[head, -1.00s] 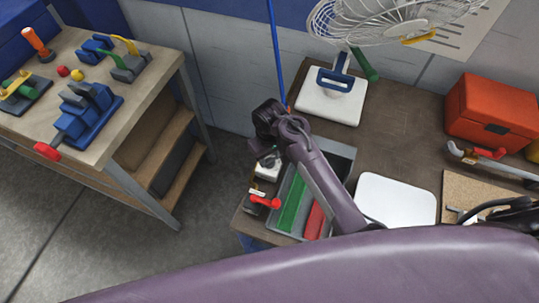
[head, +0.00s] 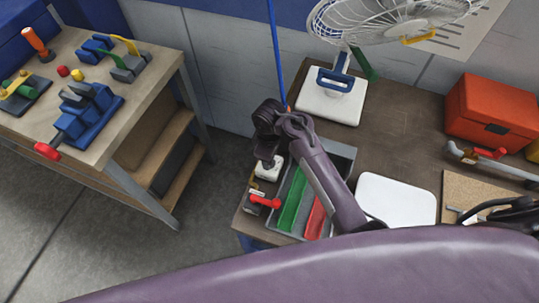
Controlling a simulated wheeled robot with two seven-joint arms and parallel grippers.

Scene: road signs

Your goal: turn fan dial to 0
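The fan has a white wire cage (head: 390,18) with a yellow part at the rim, a blue neck and a square white base (head: 322,108) at the back of the brown table. I cannot make out its dial or setting. An arm, which I take to be my right, reaches up and left over the grey tray. Its dark wrist end and gripper (head: 268,150) are left of the fan base, apart from it, above a small white object (head: 268,171). The fingers are too small and dark to read. I cannot see my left gripper.
A grey tray (head: 342,151) with green and red compartments lies under the forearm. A white board (head: 396,199), a red toolbox (head: 492,108) and a red-handled tool stand to the right. A wooden workbench (head: 143,98) is at left. A purple arm link covers the bottom.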

